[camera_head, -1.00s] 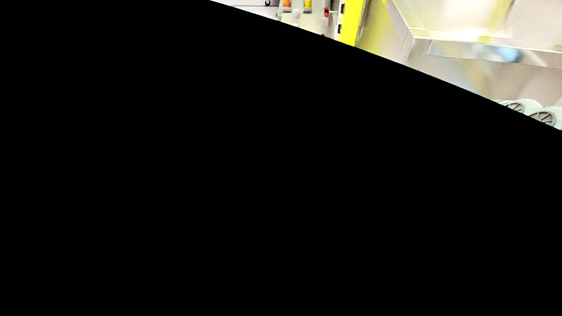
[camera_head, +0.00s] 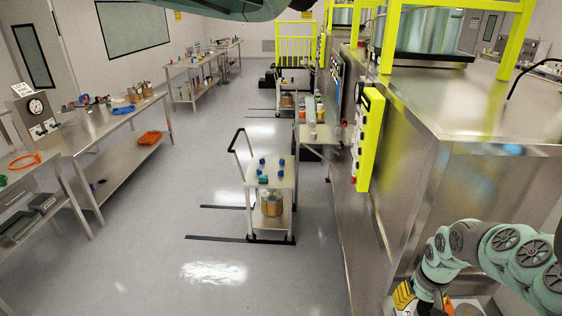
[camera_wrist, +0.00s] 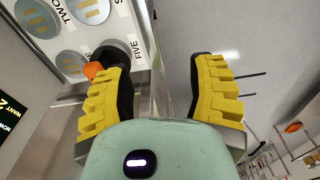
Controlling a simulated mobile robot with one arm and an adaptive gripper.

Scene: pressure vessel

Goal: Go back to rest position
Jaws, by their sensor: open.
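My gripper (camera_wrist: 162,78) shows in the wrist view with its two yellow, ridged fingers spread apart. The gap between them is empty. Left of the left finger is a panel (camera_wrist: 72,38) with round grey discs and printed words such as "TWO" and "FIVE". A dark knob-like part (camera_wrist: 118,52) with an orange piece (camera_wrist: 93,70) sits beside or behind the left fingertip; I cannot tell whether they touch. In the head view, my teal arm links (camera_head: 490,245) show at the lower right.
A large steel cabinet (camera_head: 465,180) with yellow framing fills the right, with a yellow control box (camera_head: 368,140) on its side. A small cart (camera_head: 270,180) stands mid-floor. Steel benches (camera_head: 105,125) line the left.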

